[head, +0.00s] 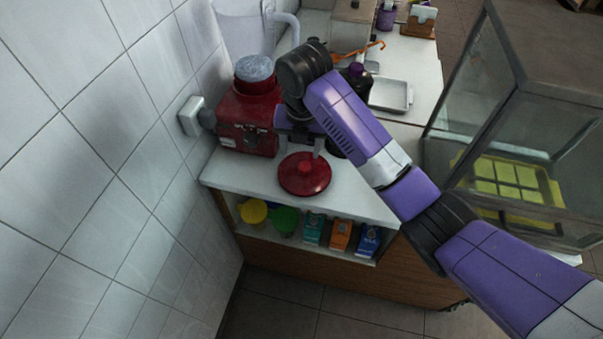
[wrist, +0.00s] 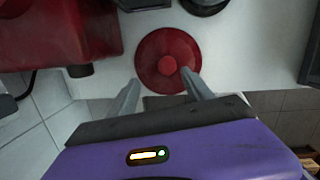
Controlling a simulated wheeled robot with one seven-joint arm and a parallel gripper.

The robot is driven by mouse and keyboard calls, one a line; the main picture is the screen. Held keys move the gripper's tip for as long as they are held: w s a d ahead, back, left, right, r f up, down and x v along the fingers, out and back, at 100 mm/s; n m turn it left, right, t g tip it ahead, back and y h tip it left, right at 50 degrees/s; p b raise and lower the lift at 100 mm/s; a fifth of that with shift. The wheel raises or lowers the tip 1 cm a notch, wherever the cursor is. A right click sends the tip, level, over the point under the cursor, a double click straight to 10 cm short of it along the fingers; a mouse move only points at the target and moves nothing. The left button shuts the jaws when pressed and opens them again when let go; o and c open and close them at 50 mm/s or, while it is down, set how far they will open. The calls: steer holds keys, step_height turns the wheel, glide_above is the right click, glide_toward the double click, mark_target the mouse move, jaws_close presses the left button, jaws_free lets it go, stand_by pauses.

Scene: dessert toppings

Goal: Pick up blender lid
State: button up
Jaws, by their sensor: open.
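The blender lid (head: 304,174) is a round dark-red disc with a raised knob in the middle. It lies flat on the white counter near its front edge. In the wrist view the lid (wrist: 168,60) is ahead of my gripper (wrist: 158,88), and its knob appears between the two fingers' lines. My gripper (head: 300,150) is open and empty, close over the lid in the head view. The exact gap to the knob cannot be told. The red blender base (head: 245,120) stands left behind the lid.
A dark bottle (head: 357,82) and a metal tray (head: 390,95) stand behind my arm. A glass case (head: 520,110) stands at the right. A shelf under the counter holds colored cartons (head: 340,235) and bowls (head: 285,220). A tiled wall closes the left side.

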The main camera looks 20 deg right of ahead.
mark_target(305, 166)
steer(key=shift+s+d+g, duration=0.3)
steer(key=shift+f+n, duration=0.2)
steer(key=shift+n, duration=0.1)
steer(key=f, duration=0.2)
steer(key=f+p, duration=0.1)
steer(key=f, duration=0.1)
steer(key=f+p, duration=0.1)
steer(key=f, duration=0.2)
steer(key=shift+w+d+f, duration=0.1)
steer(key=shift+w+d, duration=0.25)
steer(key=shift+w, duration=0.05)
jaws_close()
